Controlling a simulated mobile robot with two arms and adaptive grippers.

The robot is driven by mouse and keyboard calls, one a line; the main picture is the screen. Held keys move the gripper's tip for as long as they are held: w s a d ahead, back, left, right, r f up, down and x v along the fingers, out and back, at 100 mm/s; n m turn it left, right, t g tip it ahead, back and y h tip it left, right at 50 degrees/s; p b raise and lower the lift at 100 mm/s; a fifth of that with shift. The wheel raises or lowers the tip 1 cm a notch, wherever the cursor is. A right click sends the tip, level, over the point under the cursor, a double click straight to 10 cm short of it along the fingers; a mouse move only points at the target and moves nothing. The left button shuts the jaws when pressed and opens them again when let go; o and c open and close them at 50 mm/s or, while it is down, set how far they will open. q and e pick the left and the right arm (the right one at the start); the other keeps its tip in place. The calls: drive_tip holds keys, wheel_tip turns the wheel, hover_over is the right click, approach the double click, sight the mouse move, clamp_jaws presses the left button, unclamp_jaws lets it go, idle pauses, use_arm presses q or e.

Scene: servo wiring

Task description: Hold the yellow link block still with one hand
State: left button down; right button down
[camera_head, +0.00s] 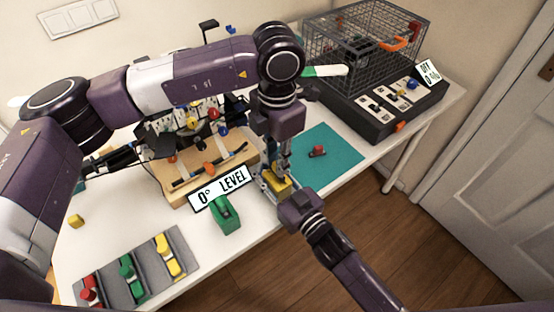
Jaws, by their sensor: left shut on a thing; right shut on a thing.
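A yellow link block (281,187) is at the table's front edge, right of the level sign. My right gripper (276,186) reaches in from the lower right and is shut on this block. My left arm arches over the table and its gripper (277,164) points down just above the block. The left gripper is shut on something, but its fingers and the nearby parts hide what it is. The two grippers are very close together, and I cannot tell whether they touch.
A wooden board (203,183) with coloured knobs stands left of the grippers. A grey tray (110,289) holds coloured parts. A teal mat (335,142) bears a red piece. A wire cage (335,60) stands behind.

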sight(286, 193)
use_arm(q)
drive_tip(key=shift+r, duration=0.55)
drive_tip(key=shift+r, duration=1.9)
use_arm(e)
drive_tip(key=c, duration=1.4)
unclamp_jaws()
drive_tip(key=v, duration=1.2)
